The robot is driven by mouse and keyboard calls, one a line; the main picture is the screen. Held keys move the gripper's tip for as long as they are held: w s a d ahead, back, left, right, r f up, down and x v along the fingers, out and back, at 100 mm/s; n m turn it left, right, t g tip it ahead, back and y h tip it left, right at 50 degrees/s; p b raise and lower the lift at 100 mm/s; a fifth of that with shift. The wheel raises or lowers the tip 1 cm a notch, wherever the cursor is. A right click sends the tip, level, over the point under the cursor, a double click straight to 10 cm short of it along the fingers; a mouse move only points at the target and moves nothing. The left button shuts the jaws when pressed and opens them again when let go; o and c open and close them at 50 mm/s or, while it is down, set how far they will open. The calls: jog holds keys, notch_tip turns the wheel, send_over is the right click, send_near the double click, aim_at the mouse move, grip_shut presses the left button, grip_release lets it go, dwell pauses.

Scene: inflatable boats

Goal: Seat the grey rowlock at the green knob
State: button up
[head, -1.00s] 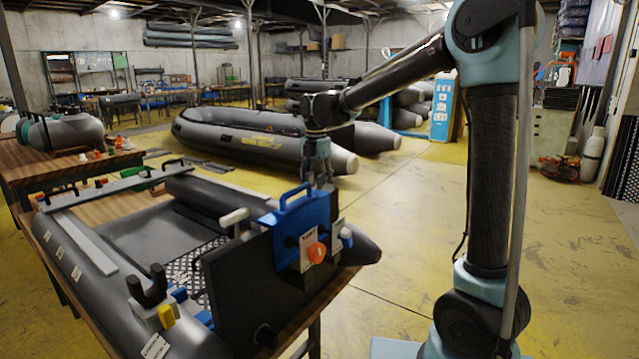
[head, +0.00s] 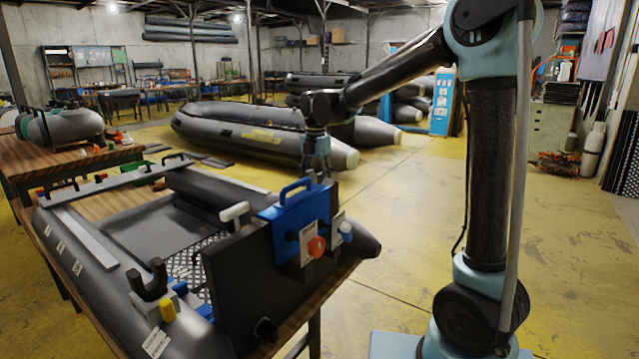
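A dark grey, U-shaped fitting that looks like a rowlock (head: 152,281) stands upright on the near tube of the grey inflatable boat (head: 105,262), beside a yellow knob (head: 167,310). I cannot be sure it is the grey rowlock. A small green part (head: 144,166) shows at the boat's far side; I cannot tell whether it is the green knob. My gripper (head: 318,176) points down just behind the top of the dark transom board (head: 240,290), right of a blue clamp plate (head: 290,222) with a handle. Its fingertips are small and partly hidden, and nothing is clearly held.
The boat lies on a wooden table (head: 352,268). An orange-red knob (head: 316,246) and a blue-and-white knob (head: 345,230) sit on the transom. A pale grey handle (head: 234,212) stands inside it. Another table (head: 75,165) is at left. The yellow floor (head: 450,200) at right is open.

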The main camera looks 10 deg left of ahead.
jog(key=shift+f, duration=1.35)
dwell(0.6)
jog(key=o, duration=1.2)
